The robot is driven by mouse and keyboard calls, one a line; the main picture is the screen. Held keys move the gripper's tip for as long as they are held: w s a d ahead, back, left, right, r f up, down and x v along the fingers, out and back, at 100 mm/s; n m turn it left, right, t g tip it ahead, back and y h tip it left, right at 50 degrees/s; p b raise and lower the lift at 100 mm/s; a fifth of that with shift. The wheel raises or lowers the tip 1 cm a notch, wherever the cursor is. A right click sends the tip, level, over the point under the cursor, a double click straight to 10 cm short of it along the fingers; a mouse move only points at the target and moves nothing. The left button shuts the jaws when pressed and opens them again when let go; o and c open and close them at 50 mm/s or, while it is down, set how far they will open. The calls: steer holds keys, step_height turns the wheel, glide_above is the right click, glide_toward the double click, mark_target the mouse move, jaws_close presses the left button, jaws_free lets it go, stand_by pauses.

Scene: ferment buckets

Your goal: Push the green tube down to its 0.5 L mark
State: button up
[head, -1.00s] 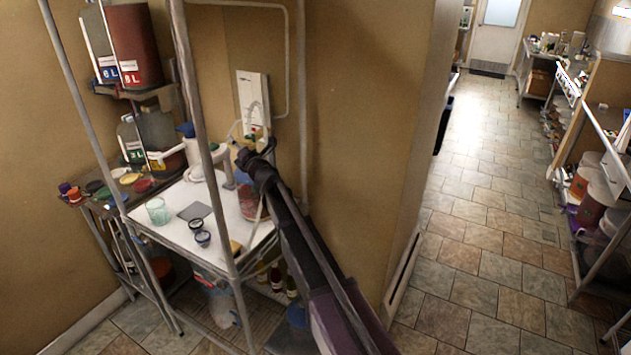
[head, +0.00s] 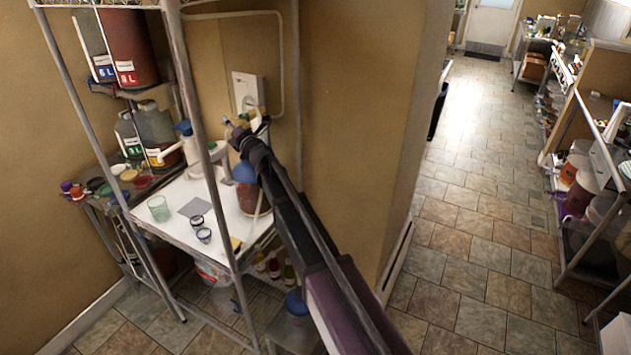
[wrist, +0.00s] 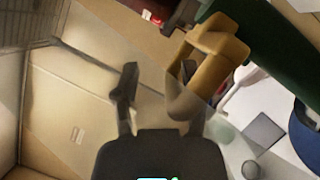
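A dark green cylinder (wrist: 265,38), probably the green tube, runs diagonally across the upper right of the wrist view. Its mark cannot be made out. A tan, clip-like part (wrist: 215,48) sits beside it and hangs down towards my right fingertip; whether they touch cannot be told. My gripper (wrist: 158,95) has its fingers spread apart, with no object clearly held between them. In the head view my gripper (head: 243,136) is at the back of the white table, below the white wall box (head: 248,89). Its tip and the tube are too small or hidden to read there.
The white table (head: 180,240) bears a clear cup (head: 158,208), a grey square (head: 195,207) and small jars (head: 203,235). A blue-topped vessel (head: 246,172) stands close beside my arm. Rack posts (head: 205,130) stand in front. The tiled aisle (head: 470,180) at right is clear.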

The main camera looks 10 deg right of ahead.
steer(key=shift+r+p, duration=1.2)
steer(key=shift+r, duration=0.3)
steer(key=b+v, duration=0.3)
steer(key=v, duration=1.1)
steer(key=s+d+f+m+g+h+b, duration=0.1)
steer(key=s+d+f+m+h+b, duration=0.1)
steer(key=d+f+m+h, duration=0.4)
steer(key=s+d+f+m+g+h+b, duration=0.2)
steer(key=d+f+m+h+b, duration=0.2)
steer(key=d+f+m+h, duration=0.3)
steer(key=shift+s+d+f+m+g, duration=0.25)
steer(key=shift+d+f+m, duration=1.25)
steer(key=shift+d+m, duration=1)
steer(key=shift+a+f, duration=0.1)
steer(key=s+d+f+m+g, duration=0.4)
steer(key=s+f+m+g, duration=0.5)
steer(key=s, duration=0.4)
steer(key=s+a+f+m+g+y+b, duration=0.1)
steer(key=s+f+m+g+y, duration=0.1)
steer(key=s, duration=1.1)
step_height(320, 180, down, 2)
steer(key=m+g, duration=0.1)
steer(key=g, duration=0.2)
